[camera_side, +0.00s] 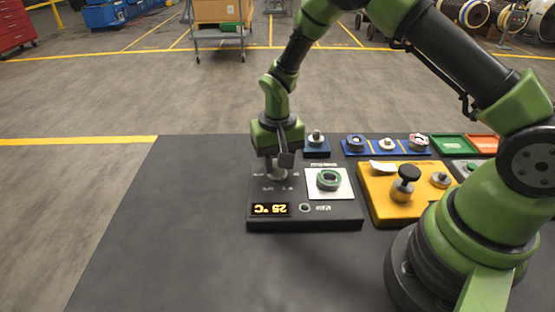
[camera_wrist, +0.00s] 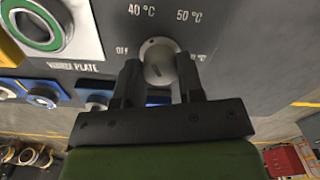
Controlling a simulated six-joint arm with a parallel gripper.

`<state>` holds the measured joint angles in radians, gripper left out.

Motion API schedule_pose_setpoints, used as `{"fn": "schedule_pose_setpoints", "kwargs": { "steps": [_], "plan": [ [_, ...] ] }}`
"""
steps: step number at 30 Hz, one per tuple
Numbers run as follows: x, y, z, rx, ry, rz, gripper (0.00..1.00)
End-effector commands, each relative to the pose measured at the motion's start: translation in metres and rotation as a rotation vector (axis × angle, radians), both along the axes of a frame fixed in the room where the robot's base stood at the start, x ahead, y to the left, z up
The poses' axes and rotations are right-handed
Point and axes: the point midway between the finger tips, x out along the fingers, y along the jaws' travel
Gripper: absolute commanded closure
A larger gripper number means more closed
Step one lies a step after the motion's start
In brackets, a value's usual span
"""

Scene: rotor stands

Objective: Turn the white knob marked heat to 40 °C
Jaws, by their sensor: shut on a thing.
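The white knob (camera_wrist: 158,66) sits on the dark heater panel (camera_wrist: 240,40), with OFF, 40 °C and 50 °C printed around it and another label partly covered at right. A small mark shows near its upper edge; its exact setting is hard to read. In the side view the knob (camera_side: 277,174) is mostly hidden under my gripper (camera_side: 278,160). My gripper points down, its two fingers (camera_wrist: 159,72) on either side of the knob, shut on it. The panel's display (camera_side: 270,210) reads 25 °C, upside down in the side view.
A green-rimmed ring (camera_side: 328,180) lies on the white heater plate (camera_side: 342,192) beside the knob. A yellow fixture (camera_side: 385,212) with a black-topped post (camera_side: 407,178) stands to the right. Blue trays with rings (camera_side: 357,145) line the back. The table's left part is clear.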

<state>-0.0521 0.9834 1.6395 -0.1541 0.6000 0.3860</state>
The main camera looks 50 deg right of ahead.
Motion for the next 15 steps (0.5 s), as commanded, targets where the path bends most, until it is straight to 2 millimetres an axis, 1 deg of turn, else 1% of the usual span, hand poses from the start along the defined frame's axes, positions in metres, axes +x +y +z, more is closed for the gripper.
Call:
{"fn": "schedule_pose_setpoints", "kwargs": {
  "steps": [7, 8, 9, 11, 15],
  "plan": [
    [-0.0016, 0.0005, 0.0005, 0.002, 0.007, -0.003, 0.88],
    [-0.0016, 0.0005, 0.0005, 0.002, 0.007, -0.003, 0.63],
    [-0.0016, 0.0005, 0.0004, 0.002, 0.007, -0.003, 0.53],
    [-0.0015, 0.0004, 0.0004, 0.001, 0.006, -0.002, 0.40],
    [-0.0009, 0.0004, 0.0002, 0.001, 0.004, -0.001, 0.39]
  ]
}}
